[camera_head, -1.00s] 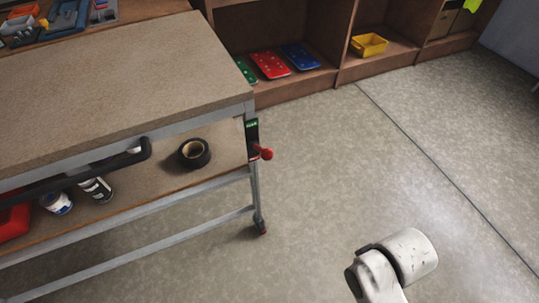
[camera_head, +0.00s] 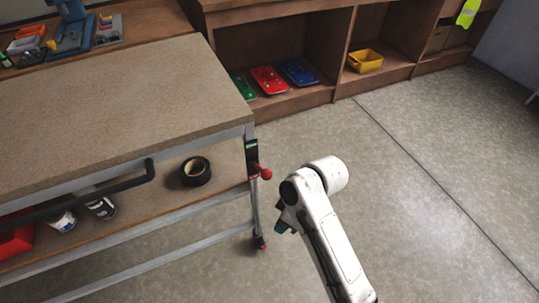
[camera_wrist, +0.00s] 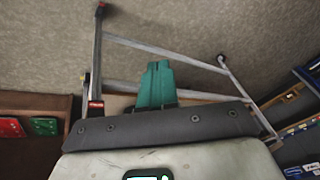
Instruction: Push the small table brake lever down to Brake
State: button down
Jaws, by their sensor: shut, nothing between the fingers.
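The small table (camera_head: 120,90) has a speckled top and a grey metal frame. Its brake lever, with a red knob (camera_head: 264,173), sticks out to the right from a dark plate with a small green label (camera_head: 252,147) at the right end. I cannot clearly make out the lever there.
A roll of black tape (camera_head: 196,171) and cans (camera_head: 102,208) sit on the lower shelf. A black handle (camera_head: 110,186) runs along the table's front. Wooden shelves at the back hold coloured plates (camera_head: 268,80) and a yellow bin (camera_head: 365,60). The floor at right is clear.

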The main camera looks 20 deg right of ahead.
jog(key=w+d+r+n+p, duration=0.1)
jog(key=w+r+n+p, duration=0.2)
jog(key=w+r+n, duration=0.55)
notch_tip(320, 180, up, 11)
jog(key=n+g+p, duration=0.1)
jog(key=n+g, duration=0.1)
send_over(267, 169)
jog(key=w+d, duration=0.2)
jog(key=d, duration=0.3)
jog(key=shift+r+m, duration=0.2)
jog(key=shift+m, duration=0.05)
jog(key=shift+f, duration=0.1)
jog(key=p+x, duration=0.1)
jog(key=x, duration=0.8)
jog(key=p+x, duration=0.1)
jog(key=x, duration=0.3)
jog(key=shift+s+d+f+p, duration=0.15)
jog(key=shift+s+f+p, duration=0.1)
jog(key=shift+f+p, duration=0.15)
jog(key=shift+s+f, duration=0.1)
jog(key=shift+s, duration=0.05)
